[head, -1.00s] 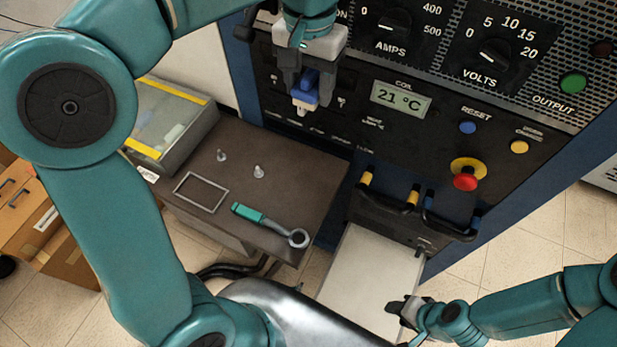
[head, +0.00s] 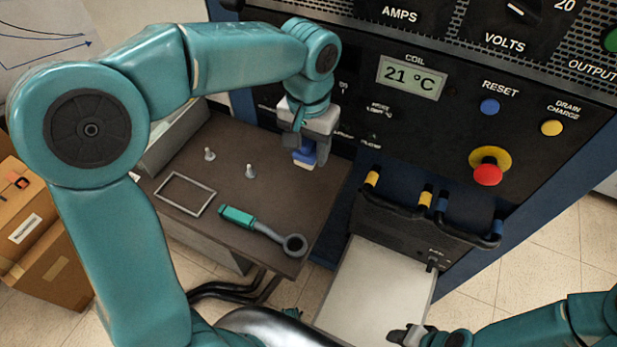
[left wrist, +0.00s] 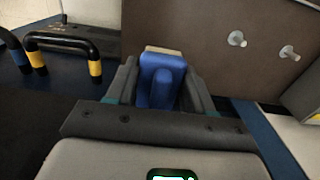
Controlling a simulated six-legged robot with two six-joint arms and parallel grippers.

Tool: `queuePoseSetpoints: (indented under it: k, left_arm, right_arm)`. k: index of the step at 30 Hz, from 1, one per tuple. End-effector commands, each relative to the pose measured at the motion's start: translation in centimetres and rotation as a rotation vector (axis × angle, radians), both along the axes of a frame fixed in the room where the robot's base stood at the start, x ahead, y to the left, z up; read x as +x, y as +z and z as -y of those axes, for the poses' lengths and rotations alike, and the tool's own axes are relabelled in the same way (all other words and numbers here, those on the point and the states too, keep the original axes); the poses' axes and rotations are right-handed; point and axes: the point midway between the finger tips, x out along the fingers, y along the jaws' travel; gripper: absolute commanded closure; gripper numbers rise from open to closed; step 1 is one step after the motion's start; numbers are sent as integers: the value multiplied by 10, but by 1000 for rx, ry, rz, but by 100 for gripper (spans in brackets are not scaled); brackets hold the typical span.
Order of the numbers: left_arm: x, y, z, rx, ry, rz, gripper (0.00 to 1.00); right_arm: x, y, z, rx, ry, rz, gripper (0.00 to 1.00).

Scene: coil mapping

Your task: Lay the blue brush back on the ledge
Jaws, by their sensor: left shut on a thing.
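The blue brush (head: 306,153) is held in my left gripper (head: 303,150), which is shut on it, near the right back part of the brown ledge (head: 235,195). In the left wrist view the brush (left wrist: 161,82) sits between the two fingers (left wrist: 160,90), its pale edge pointing away. I cannot tell whether it touches the ledge. A rectangular frame outline (head: 186,194) lies on the ledge at the left. My right gripper (head: 407,337) is low at the bottom edge; its fingers are too small to judge.
Two pegs (head: 250,171) stand on the ledge. A teal-handled tool (head: 262,229) lies near its front edge. The black control panel (head: 420,125) rises behind, with a red button (head: 487,174).

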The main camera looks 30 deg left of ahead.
Motion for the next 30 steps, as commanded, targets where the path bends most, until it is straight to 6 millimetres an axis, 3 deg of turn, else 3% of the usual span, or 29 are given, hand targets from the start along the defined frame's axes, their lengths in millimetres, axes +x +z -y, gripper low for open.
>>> queuePoseSetpoints:
  k: [1, 3, 8, 15, 28, 29, 30]
  left_arm:
    - [-1, -16, 0, 1, 0, -4, 77]
    - [-1, -29, 0, 0, 1, -4, 77]
    - [0, -43, 0, 0, 1, 0, 77]
    - [0, -80, 0, 1, 0, -3, 77]
    - [0, -89, 0, 0, 1, 0, 77]
    - [0, -89, 0, 0, 1, 0, 45]
    - [0, -88, 0, 0, 1, 0, 32]
  right_arm:
    - [0, -5, 0, 0, 0, 0, 57]
    - [0, -6, 0, 0, 0, 0, 57]
    - [0, -8, 0, 0, 0, 0, 57]
    - [0, -15, 0, 0, 0, 0, 57]
    - [0, -18, 0, 0, 0, 0, 57]
    - [0, -18, 0, 0, 0, 0, 57]
    - [0, -17, 0, 0, 0, 0, 57]
